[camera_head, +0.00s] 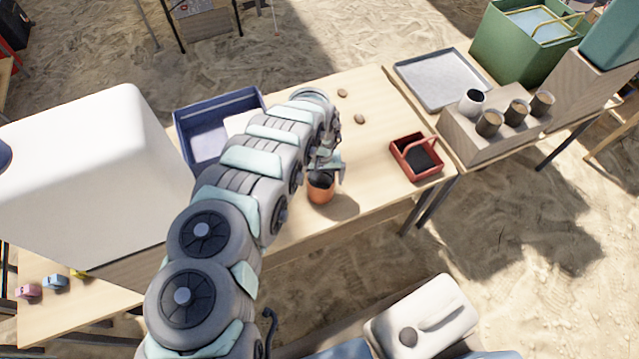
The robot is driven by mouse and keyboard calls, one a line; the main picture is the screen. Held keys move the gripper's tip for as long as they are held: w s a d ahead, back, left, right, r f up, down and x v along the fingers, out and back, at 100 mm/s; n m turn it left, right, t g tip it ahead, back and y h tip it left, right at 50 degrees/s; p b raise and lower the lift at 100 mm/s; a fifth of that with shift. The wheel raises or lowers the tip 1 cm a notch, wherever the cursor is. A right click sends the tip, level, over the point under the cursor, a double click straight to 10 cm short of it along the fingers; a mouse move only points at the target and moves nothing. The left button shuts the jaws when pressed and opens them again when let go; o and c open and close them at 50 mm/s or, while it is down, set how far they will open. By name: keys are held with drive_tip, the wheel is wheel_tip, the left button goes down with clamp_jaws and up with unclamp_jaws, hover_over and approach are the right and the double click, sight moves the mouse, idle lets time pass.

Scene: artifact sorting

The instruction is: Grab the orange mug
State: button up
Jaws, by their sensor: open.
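The orange mug (320,195) stands upright on the wooden table, right of my arm, with a dark opening at its top. My gripper (327,172) is open at the mug's upper rim, with a finger showing at the right side of the rim. The other finger and the mug's handle are hard to make out, partly hidden by my arm and gripper. I cannot tell whether the fingers touch the mug.
A red basket (416,158) with a handle sits to the right. A blue crate (222,100) stands behind my arm. Two small brown pieces (360,119) lie beyond the gripper. A grey tray (440,78) and several cups on a wooden block (462,133) are further right.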

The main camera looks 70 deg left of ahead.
drive_tip(key=shift+c, duration=0.3)
drive_tip(key=c, duration=1.4)
drive_tip(key=shift+r, duration=0.15)
drive_tip(key=shift+r+p, duration=3.8)
drive_tip(key=shift+r, duration=6.05)
